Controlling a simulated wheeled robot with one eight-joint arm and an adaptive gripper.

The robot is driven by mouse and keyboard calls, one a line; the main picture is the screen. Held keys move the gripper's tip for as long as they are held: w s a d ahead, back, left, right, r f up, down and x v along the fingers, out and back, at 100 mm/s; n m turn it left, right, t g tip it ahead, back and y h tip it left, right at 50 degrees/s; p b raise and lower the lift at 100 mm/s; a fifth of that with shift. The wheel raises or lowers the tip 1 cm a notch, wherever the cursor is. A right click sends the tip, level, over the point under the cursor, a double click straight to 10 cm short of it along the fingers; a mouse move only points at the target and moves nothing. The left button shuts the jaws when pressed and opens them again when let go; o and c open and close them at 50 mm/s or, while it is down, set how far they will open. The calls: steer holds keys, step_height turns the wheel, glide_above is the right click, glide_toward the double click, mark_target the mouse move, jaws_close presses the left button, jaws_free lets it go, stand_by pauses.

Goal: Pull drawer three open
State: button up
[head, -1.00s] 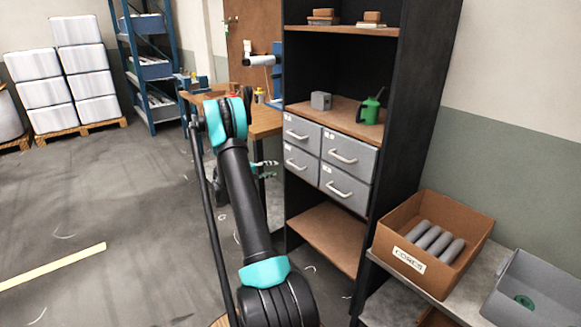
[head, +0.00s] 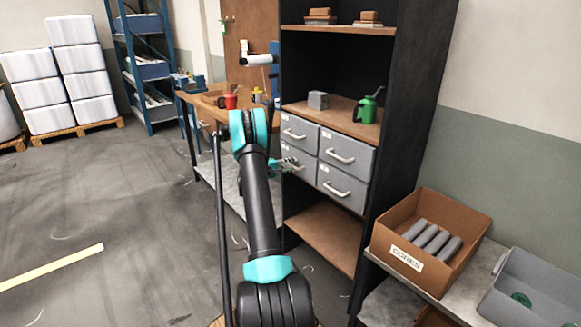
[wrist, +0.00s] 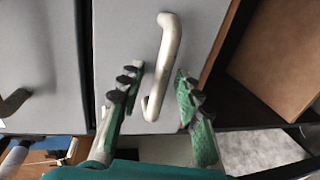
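Four grey drawers in two rows sit in the dark shelf unit, all shut; their small labels are too small to read. The lower left drawer (head: 305,173) has a pale bar handle, largely hidden in the head view by my gripper (head: 285,163). In the wrist view that drawer's front (wrist: 125,35) fills the middle, with its handle (wrist: 163,65) running upright in the picture. My gripper (wrist: 157,100) is open, its green fingers with dark pads on either side of the handle. A gap shows between handle and each finger.
The upper left drawer (head: 300,130) is above, its handle (wrist: 14,103) at the wrist view's left. A brown lower shelf (head: 325,235) lies below.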

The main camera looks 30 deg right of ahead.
steer(key=shift+c, duration=0.5)
jaws_close()
steer(key=shift+a, duration=0.1)
steer(key=f+v, duration=0.2)
steer(key=v, duration=1)
steer(key=a+f+v, duration=0.1)
steer(key=f+v, duration=0.2)
steer(key=v, duration=0.9)
steer(key=shift+s, duration=0.2)
steer(key=shift+r, duration=0.1)
steer(key=shift+o, duration=0.5)
jaws_free()
steer(key=v, duration=1.2)
